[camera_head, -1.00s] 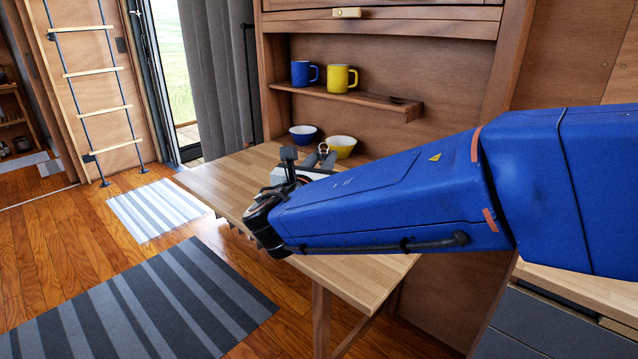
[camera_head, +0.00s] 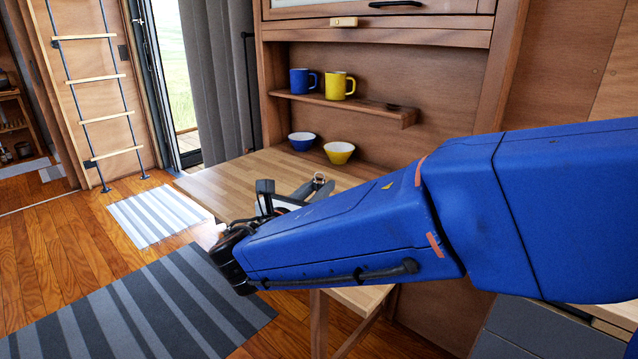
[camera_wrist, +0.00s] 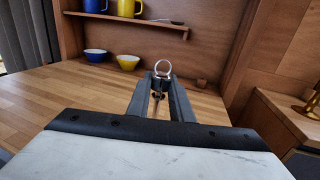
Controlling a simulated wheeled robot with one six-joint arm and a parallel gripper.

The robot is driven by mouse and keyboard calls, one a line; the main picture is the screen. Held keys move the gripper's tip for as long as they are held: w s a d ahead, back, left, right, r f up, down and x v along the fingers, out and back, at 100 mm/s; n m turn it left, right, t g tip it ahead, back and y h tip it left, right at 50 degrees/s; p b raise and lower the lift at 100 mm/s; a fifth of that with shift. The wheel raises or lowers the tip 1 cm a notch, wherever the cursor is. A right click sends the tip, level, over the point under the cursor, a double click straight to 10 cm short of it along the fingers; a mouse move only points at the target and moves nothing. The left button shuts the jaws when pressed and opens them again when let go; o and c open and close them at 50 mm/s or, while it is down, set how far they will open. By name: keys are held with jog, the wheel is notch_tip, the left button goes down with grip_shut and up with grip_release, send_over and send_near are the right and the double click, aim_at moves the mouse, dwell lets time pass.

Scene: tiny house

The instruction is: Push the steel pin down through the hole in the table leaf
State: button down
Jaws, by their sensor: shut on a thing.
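The steel pin has a ring at its top (camera_wrist: 163,67), which stands up above my fingertips in the wrist view. Its ring also shows small in the head view (camera_head: 319,176). My gripper (camera_wrist: 160,86) is shut on the pin just below the ring, with the pin between the two grey fingers. In the head view my gripper (camera_head: 313,186) is over the wooden table leaf (camera_head: 222,183), partly behind my blue arm. The pin's lower end and the hole are hidden, so I cannot tell whether the pin is in the hole.
A blue mug (camera_head: 300,82) and a yellow mug (camera_head: 339,85) are on the shelf (camera_head: 352,107) above. The leaf's left part is clear.

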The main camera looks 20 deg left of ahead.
jog(key=shift+f, duration=2.1)
notch_tip(320, 180, down, 6)
dwell(2.7)
jog(key=c, duration=1.5)
grip_release()
jog(key=s, duration=0.5)
jog(key=s+a, duration=0.1)
jog(key=s, duration=0.5)
jog(key=s+a, duration=0.1)
jog(key=s, duration=0.5)
jog(key=shift+s+a, duration=0.1)
jog(key=shift+a, duration=0.05)
